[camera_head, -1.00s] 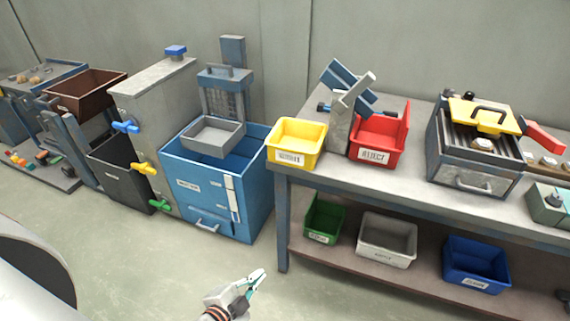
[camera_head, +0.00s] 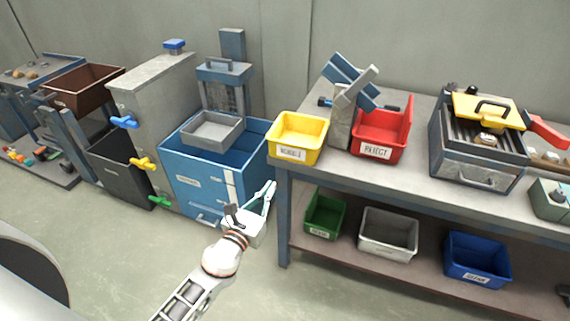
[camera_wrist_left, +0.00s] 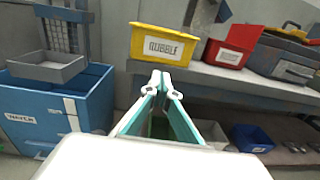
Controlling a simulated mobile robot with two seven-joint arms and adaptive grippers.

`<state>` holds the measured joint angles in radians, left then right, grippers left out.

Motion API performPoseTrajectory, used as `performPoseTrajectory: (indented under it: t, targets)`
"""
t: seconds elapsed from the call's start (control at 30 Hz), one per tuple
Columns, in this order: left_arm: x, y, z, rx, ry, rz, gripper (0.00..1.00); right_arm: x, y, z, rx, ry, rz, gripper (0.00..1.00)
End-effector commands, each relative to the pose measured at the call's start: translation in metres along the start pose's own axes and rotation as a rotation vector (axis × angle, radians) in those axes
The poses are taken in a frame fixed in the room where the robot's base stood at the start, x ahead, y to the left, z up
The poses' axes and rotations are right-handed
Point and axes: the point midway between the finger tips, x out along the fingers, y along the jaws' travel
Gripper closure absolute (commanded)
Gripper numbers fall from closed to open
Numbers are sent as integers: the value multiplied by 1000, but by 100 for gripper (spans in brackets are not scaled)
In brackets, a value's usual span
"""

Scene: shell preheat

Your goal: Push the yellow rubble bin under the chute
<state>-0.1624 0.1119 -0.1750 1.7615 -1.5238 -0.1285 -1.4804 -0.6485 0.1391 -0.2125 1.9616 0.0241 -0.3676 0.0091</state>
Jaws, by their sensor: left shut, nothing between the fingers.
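The yellow rubble bin (camera_head: 298,137) stands upright at the left end of the bench top, its label facing front. It also shows in the left wrist view (camera_wrist_left: 163,46), just beyond and above my fingertips. A grey chute (camera_head: 352,92) with blue slanted parts stands on the bench, behind and to the right of the yellow bin. My left gripper (camera_head: 268,190) is shut and empty, in front of the bench's left corner and below the yellow bin, apart from it. Its fingertips (camera_wrist_left: 160,78) meet in the left wrist view. My right gripper is not in view.
A red reject bin (camera_head: 381,135) stands right of the chute. A blue water tank (camera_head: 200,185) with a grey tray is left of the bench. Green (camera_head: 325,215), grey (camera_head: 388,235) and blue (camera_head: 477,260) bins sit on the lower shelf. Floor in front is clear.

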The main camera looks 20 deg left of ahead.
Motion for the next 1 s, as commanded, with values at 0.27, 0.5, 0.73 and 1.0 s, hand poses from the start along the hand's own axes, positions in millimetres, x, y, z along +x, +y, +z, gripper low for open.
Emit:
performPoseTrajectory:
  t: [0.27,0.5,0.73,1.0]
  targets:
    - [56,0,2,-3,-3,1,100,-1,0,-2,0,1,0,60]
    - [97,0,0,-5,0,0,100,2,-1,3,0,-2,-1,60]
    - [116,0,0,-4,1,0,100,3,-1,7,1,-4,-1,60]
    - [119,0,0,-4,0,-1,100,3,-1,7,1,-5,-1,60]
